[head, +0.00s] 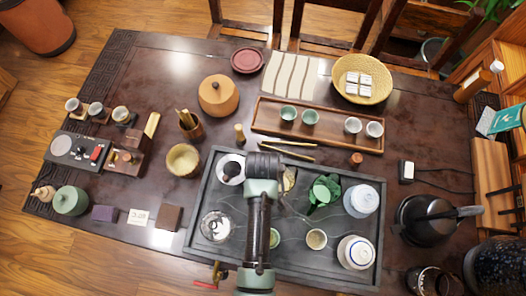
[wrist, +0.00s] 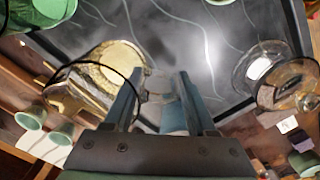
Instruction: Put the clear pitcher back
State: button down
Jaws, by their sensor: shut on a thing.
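The clear pitcher (wrist: 92,88) is a glass vessel with a pale yellow bottom and a dark-looking rim line, left of my fingers in the wrist view. My gripper (wrist: 160,88) is shut on a clear glass part at its side, which looks like its handle. In the head view, a yellowish part of the pitcher (head: 289,180) shows just right of my gripper (head: 264,165), over the grey tea tray (head: 300,253). My wrist hides the fingertips there. I cannot tell whether the pitcher touches the tray.
A glass vessel (head: 215,226) stands front left. Behind is a wooden tray (head: 330,135) with several cups. A dark kettle (head: 428,220) stands right.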

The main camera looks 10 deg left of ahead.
jog(key=shift+w+f, duration=0.1)
jog(key=shift+f, duration=0.1)
jog(key=shift+c, duration=1)
grip_release()
